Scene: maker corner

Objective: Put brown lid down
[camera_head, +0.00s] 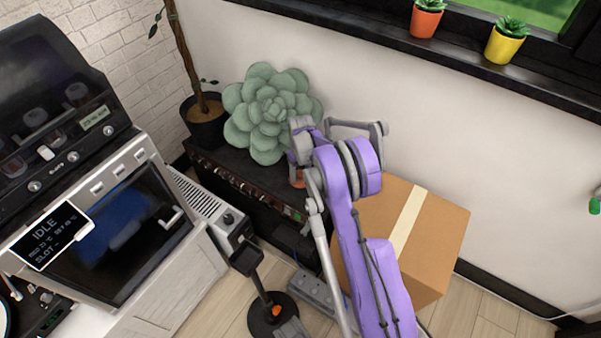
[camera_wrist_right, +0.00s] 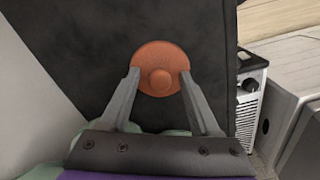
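The brown lid (camera_wrist_right: 160,54) is a round orange-brown disc with a small knob in its middle, seen face-on in the right wrist view. A sliver of orange-brown shows below my right gripper in the head view (camera_head: 297,178). My right gripper (camera_wrist_right: 160,77) has its two fingers at opposite sides of the lid, with the knob between them. Whether the fingers press on the rim or stand just clear of it, I cannot tell. A dark surface lies behind the lid; contact with it is unclear. My left gripper is not in view.
A green succulent (camera_head: 265,108) stands close left of my right gripper on a low black cabinet (camera_head: 250,193). A potted trunk plant (camera_head: 203,120) is farther left. A cardboard box (camera_head: 440,235) stands to the right, partly behind my arm. A machine (camera_head: 130,235) fills the left side.

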